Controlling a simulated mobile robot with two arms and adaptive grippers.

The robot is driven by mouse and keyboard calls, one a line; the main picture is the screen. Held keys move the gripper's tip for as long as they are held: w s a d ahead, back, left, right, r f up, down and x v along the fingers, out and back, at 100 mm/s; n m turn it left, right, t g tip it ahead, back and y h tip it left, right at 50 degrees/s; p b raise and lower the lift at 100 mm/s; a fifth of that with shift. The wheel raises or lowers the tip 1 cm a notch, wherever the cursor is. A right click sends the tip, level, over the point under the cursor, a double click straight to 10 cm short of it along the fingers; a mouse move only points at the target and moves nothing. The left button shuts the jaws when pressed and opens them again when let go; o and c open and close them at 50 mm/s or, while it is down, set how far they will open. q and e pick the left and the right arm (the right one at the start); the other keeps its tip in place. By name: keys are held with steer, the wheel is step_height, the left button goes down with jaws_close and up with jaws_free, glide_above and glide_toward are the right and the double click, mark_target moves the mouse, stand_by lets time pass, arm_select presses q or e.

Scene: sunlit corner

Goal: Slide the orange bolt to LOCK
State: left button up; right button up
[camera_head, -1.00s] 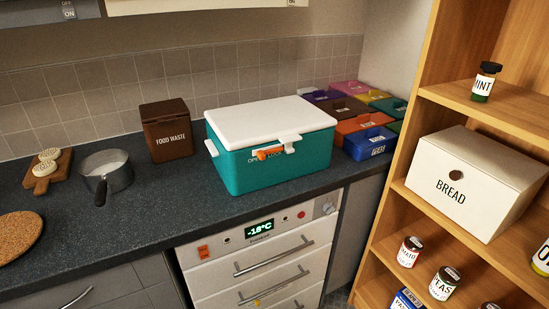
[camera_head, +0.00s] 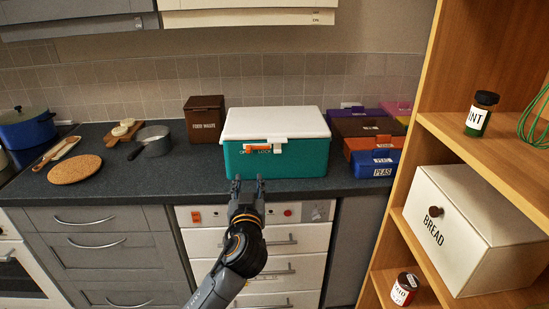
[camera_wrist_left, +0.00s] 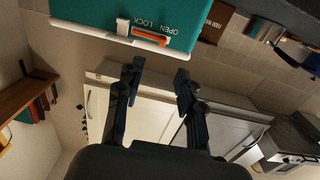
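A teal box (camera_head: 300,160) with a white lid (camera_head: 275,122) stands on the dark counter, lid down. The orange bolt (camera_head: 258,147) lies across its upper front, left of a white latch (camera_head: 277,146), by the OPEN and LOCK words. The bolt also shows in the left wrist view (camera_wrist_left: 150,37), where the words are upside down. My left gripper (camera_head: 248,183) is open and empty, in front of and below the bolt, apart from it. In the left wrist view its spread fingers (camera_wrist_left: 158,72) point toward the box front. My right gripper is not in view.
A brown food waste bin (camera_head: 204,120) stands left of the box, and coloured boxes (camera_head: 376,160) stand right. A saucepan (camera_head: 153,141) is farther left. A wooden shelf (camera_head: 440,75) with a bread bin (camera_head: 470,215) rises at the right. Drawers (camera_head: 290,240) lie below the counter edge.

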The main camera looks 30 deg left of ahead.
arm_select(q)
steer(key=p, duration=0.2)
glide_toward(248, 151)
steer(key=x, duration=0.7)
steer(key=shift+w+p, duration=0.15)
steer(key=shift+p, duration=0.2)
steer(key=shift+w+a, duration=0.35)
steer(key=shift+w, duration=0.2)
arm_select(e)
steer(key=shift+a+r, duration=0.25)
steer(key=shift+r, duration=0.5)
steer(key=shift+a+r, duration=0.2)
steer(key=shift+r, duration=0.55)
arm_select(q)
steer(key=c, duration=0.7)
jaws_close()
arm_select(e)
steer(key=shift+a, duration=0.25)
